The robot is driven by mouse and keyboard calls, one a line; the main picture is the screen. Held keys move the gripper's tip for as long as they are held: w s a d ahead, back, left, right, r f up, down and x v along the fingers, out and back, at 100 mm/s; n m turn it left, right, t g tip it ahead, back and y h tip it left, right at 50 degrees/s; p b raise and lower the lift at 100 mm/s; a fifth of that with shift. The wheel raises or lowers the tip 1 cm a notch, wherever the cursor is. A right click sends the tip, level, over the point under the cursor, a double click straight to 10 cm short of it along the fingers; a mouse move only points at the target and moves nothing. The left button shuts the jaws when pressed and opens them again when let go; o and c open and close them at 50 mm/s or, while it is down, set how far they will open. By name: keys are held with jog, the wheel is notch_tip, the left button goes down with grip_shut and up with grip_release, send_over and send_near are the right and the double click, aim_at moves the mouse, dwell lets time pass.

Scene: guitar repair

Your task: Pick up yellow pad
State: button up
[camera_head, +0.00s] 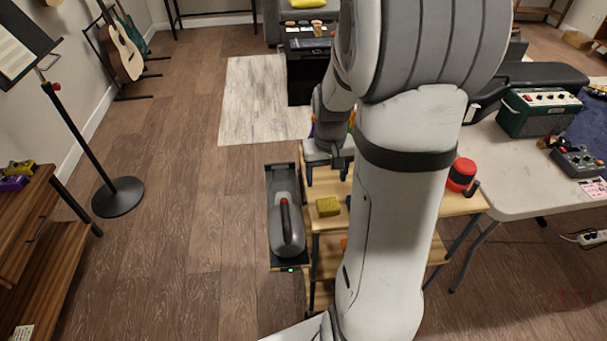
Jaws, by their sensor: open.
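My gripper (326,180) hangs over the cart, just behind the pad in the picture. Its two dark fingers are apart and point down, with nothing seen between them. The pad is in front of the fingers and apart from them in the picture. I cannot tell how high the fingers are above the shelf. My arm hides much of the cart top to the right of the pad.
The wooden cart (462,204) also bears a red-and-black object (462,174) at its right. A grey device with a rounded handle (287,222) is on a dark tray at the cart's left. A white table (500,160) with gear stands right. The floor at left is largely clear.

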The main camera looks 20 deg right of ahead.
aim_at(327, 200)
jog(key=shift+w+d+f, duration=0.2)
jog(key=shift+d+f, duration=0.15)
jog(key=shift+f, duration=0.25)
jog(key=shift+w+d+f, duration=0.15)
jog(key=shift+d+f, duration=0.2)
jog(key=shift+f, duration=0.2)
jog(key=f, duration=0.7)
jog(key=shift+a+f, duration=0.2)
jog(key=shift+f, duration=0.1)
jog(key=shift+c, duration=0.3)
jog(key=c, duration=0.7)
notch_tip(327, 200, up, 10)
jog(key=shift+r, duration=0.1)
